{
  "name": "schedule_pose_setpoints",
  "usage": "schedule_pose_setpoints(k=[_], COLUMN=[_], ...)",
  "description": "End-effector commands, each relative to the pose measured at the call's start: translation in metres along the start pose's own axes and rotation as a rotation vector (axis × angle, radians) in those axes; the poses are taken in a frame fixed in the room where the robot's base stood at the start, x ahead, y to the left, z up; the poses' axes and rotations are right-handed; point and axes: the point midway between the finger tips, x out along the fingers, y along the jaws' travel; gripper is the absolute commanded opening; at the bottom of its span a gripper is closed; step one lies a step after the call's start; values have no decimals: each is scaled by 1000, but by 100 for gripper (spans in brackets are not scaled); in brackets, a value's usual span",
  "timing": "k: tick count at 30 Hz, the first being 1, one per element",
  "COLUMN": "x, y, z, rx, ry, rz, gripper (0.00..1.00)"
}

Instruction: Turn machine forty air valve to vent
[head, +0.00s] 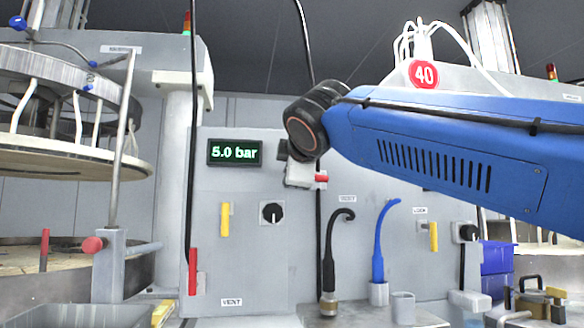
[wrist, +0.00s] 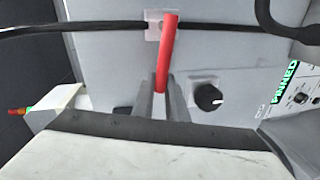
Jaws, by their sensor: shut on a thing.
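A red lever (wrist: 167,45) runs up the wrist view from between my gripper's fingers (wrist: 160,98), which are shut on its near end. The lever crosses a black line (wrist: 100,27) at a pale plate (wrist: 152,28). In the head view, a short red end of it (head: 322,179) shows just right of my gripper (head: 302,176), beside the vertical black line. My wrist and gripper hide the rest. Machine forty's red number badge (head: 424,74) shows at upper right. A green display (head: 234,152) on the panel reads 5.0 bar.
Another upright red lever (head: 193,271) sits on the left black line, near a VENT label (head: 231,302). A black knob (head: 272,212), yellow handles (head: 225,219), a black hose (head: 332,250) and a blue hose (head: 379,245) stand around my arm. A round platen (head: 70,165) overhangs the left.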

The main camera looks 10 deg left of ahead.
Motion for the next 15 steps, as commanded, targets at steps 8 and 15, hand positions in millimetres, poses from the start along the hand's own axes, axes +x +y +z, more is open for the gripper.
schedule_pose_setpoints(k=[8,15], x=[2,2], y=[-10,-12], z=[0,1], rx=[-114,-148], ry=[-23,-30], rz=[-2,-1], gripper=[0,0])
